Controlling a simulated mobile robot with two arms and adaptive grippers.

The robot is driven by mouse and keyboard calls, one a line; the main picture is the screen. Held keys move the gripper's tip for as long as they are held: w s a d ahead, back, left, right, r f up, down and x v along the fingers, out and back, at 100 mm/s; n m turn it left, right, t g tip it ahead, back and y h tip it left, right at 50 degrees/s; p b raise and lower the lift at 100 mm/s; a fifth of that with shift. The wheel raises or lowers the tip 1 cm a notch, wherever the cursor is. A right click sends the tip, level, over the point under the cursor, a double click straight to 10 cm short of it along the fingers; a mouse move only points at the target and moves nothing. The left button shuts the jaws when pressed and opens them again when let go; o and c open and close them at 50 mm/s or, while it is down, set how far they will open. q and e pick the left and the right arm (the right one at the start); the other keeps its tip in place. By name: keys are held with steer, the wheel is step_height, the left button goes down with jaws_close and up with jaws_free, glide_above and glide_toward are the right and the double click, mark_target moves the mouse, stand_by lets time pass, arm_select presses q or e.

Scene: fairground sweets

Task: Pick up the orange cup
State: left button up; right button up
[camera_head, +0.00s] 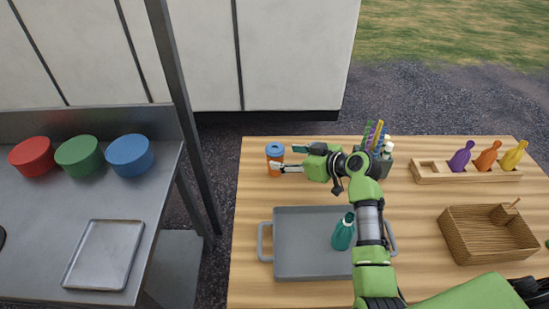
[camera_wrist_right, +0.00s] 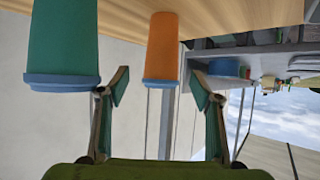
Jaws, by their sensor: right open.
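The orange cup (camera_head: 275,162) with a blue rim stands at the left back of the wooden table. In the right wrist view, which looks upside down, the orange cup (camera_wrist_right: 162,50) is ahead between the finger lines. My right gripper (camera_head: 288,159) is open, its fingertips pointing left at the cup and close to it. In the wrist view the open fingers (camera_wrist_right: 160,82) show no object gripped. A green cup (camera_wrist_right: 63,45) with a blue rim is beside the orange one; in the head view I cannot make it out clearly. My left gripper is out of view.
A grey tray (camera_head: 300,262) with a teal bottle (camera_head: 343,233) lies in front. A pen holder (camera_head: 386,167), a wooden rack (camera_head: 431,175) with coloured pins and a wicker basket (camera_head: 462,235) are to the right. A steel counter (camera_head: 45,240) with bowls stands left.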

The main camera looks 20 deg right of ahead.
mark_target(282, 154)
steer(key=shift+w+a+f, duration=0.1)
steer(key=shift+w, duration=0.1)
steer(key=shift+w+a+f+p, duration=0.1)
steer(key=shift+w+a+p, duration=0.75)
steer(key=shift+w, duration=0.2)
steer(key=shift+x, duration=1.1)
steer(key=shift+w+f, duration=0.1)
steer(key=shift+f, duration=0.15)
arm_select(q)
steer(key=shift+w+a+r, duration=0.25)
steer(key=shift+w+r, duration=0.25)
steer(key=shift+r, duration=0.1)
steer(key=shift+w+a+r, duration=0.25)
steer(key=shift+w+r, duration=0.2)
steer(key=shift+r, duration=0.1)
arm_select(e)
steer(key=shift+f, duration=0.1)
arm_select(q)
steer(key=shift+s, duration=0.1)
arm_select(e)
steer(key=c, duration=1.3)
